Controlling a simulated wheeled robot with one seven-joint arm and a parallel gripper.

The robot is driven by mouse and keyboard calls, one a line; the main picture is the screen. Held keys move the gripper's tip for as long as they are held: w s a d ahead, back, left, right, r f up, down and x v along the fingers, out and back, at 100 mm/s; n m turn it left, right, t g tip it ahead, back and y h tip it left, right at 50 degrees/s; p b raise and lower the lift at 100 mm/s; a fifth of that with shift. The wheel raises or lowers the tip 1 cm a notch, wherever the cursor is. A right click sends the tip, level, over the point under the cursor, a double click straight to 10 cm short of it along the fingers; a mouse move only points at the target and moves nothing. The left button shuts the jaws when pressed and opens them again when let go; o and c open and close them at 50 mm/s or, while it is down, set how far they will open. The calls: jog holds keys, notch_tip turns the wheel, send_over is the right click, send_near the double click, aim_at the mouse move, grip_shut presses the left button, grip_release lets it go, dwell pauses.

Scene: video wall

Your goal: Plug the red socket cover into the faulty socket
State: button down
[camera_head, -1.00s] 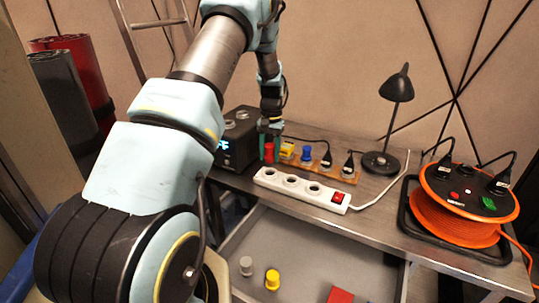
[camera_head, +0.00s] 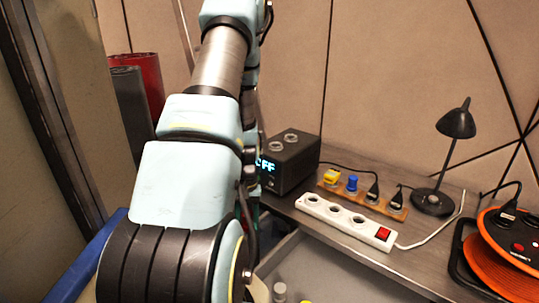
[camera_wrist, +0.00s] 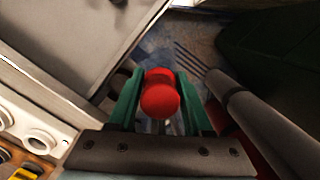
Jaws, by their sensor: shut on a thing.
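My gripper (camera_wrist: 160,80) has green fingers shut on the red socket cover (camera_wrist: 160,97), a rounded red plug, in the wrist view. In the head view my own arm hides the gripper and the cover. A white power strip (camera_head: 325,213) with several round sockets and a red switch lies on the table. Its sockets also show at the lower left of the wrist view (camera_wrist: 38,140). A black box (camera_head: 300,163) with a lit display reading like "OFF" has two round sockets on top. I cannot tell which socket is faulty.
A wooden board (camera_head: 328,187) holds a yellow cover (camera_head: 332,176), a blue cover (camera_head: 352,184) and two black plugs. A desk lamp (camera_head: 455,122) and an orange cable reel (camera_head: 495,258) stand to the right. An open drawer (camera_head: 340,275) sits below the table edge.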

jog(key=w+d+r+m+b, duration=0.2)
jog(key=w+d+r, duration=0.2)
jog(key=w+d, duration=0.5)
jog(key=w+d+r+m+b, duration=0.2)
jog(key=w+d+r, duration=0.3)
jog(key=d, duration=0.7)
jog(key=shift+y, duration=0.3)
jog(key=f+b, duration=0.1)
jog(key=f, duration=0.1)
jog(key=f+b, duration=0.1)
jog(key=f, duration=0.1)
jog(key=shift+w+d+f+b, duration=0.1)
jog(key=shift+w+f+b, duration=0.1)
jog(key=shift+b, duration=0.2)
jog(key=shift+f+b, duration=0.35)
jog(key=shift+f, duration=0.65)
jog(key=shift+f, duration=0.8)
